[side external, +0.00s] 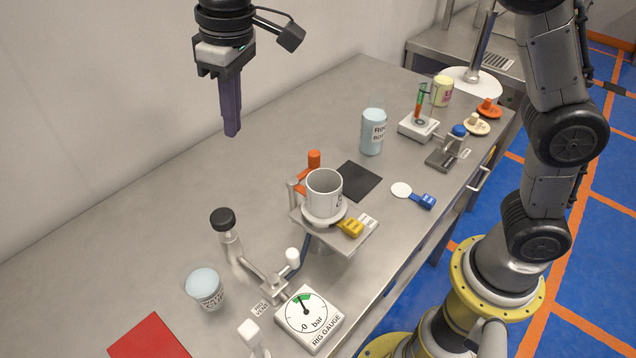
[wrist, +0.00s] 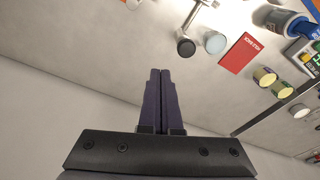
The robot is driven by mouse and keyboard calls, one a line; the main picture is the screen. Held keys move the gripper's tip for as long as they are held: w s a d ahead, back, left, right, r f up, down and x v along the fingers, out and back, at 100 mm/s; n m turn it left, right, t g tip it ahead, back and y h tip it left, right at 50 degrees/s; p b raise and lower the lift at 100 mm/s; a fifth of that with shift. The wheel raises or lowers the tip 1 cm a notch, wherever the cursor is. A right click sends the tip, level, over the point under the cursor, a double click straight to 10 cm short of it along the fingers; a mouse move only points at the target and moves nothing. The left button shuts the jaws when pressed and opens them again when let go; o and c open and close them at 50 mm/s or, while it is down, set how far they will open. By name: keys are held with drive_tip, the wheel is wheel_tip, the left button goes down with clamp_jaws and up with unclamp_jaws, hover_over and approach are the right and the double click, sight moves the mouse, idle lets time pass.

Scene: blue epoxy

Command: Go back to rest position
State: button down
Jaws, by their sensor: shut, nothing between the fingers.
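My gripper (side external: 232,132) hangs high over the back left part of the steel table (side external: 160,215) in the side external view, fingers pointing down. Its dark purple fingers are together with nothing between them. The closed fingers also show in the wrist view (wrist: 160,72). The gripper is well above the tabletop and apart from every object.
A pressure gauge (side external: 309,318), a black-capped valve (side external: 223,222), a light-blue-topped jar (side external: 204,288) and a red sheet (side external: 148,340) are nearer. A blue bottle (side external: 373,132) stands farther back. The table below my gripper is clear.

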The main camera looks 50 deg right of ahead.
drive_tip(key=s+d+r+m+t, duration=0.1)
drive_tip(key=s+d+r+m, duration=0.15)
drive_tip(key=s+d, duration=0.45)
drive_tip(key=s+d+r+m+t, duration=0.15)
drive_tip(key=s+d+r, duration=0.3)
drive_tip(key=d, duration=0.45)
drive_tip(key=s+d+f+t, duration=0.1)
drive_tip(key=s+d+f, duration=0.1)
drive_tip(key=s+f, duration=0.4)
drive_tip(key=s+d+f+t, duration=0.1)
drive_tip(key=s+d+f, duration=0.2)
drive_tip(key=s+f, duration=0.2)
drive_tip(key=shift+s+d+f+m+h, duration=0.3)
drive_tip(key=shift+s+d+f, duration=0.1)
drive_tip(key=shift+s, duration=0.55)
